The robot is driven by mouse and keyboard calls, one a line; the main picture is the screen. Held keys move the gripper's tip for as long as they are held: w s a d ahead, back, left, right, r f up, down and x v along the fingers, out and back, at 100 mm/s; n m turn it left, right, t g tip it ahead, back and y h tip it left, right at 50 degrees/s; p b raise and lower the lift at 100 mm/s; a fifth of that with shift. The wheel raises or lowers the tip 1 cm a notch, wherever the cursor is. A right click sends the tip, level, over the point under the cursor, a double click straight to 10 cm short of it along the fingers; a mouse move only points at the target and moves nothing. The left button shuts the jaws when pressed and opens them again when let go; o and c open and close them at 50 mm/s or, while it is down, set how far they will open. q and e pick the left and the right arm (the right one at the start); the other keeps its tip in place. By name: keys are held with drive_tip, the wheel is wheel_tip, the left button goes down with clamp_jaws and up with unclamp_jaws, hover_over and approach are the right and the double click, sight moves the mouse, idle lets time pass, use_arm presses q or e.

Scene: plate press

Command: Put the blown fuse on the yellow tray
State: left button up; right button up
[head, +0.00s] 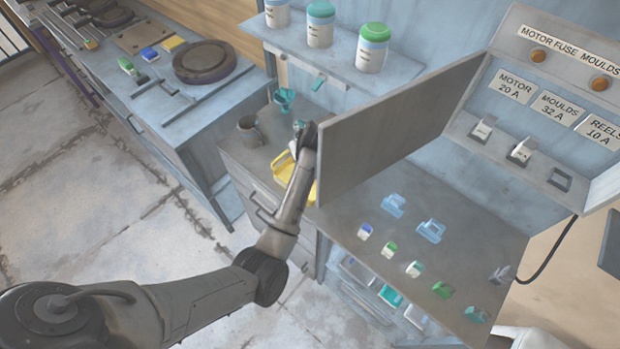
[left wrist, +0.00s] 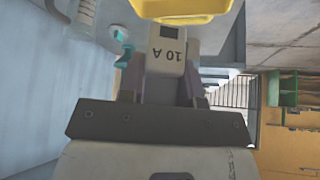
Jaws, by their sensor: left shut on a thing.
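My left gripper (head: 303,128) is over the back of the worktop, beside the cabinet door. The left wrist view shows my left gripper (left wrist: 160,85) shut on a pale fuse marked "10 A" (left wrist: 167,55). The yellow tray (head: 308,192) lies on the worktop below and is partly hidden by my left arm and the door. Its edge also shows in the left wrist view (left wrist: 185,10), just beyond the fuse. The fuse appears apart from the tray, but the gap is hard to judge. My right gripper is not in view.
The open grey door (head: 395,130) stands right of my left gripper. A mug (head: 249,130) is left of the tray. Several coloured fuses, including a green one (head: 442,290), lie on the right worktop. The fuse panel (head: 515,85) has a bare "REELS 10 A" socket (head: 560,180).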

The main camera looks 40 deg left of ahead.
use_arm(q)
wheel_tip(320, 180, down, 10)
drive_tip(key=shift+f+b, duration=0.25)
drive_tip(key=shift+b, duration=0.35)
drive_tip(key=shift+f, duration=0.1)
drive_tip(key=shift+f, duration=0.15)
drive_tip(key=o, duration=1)
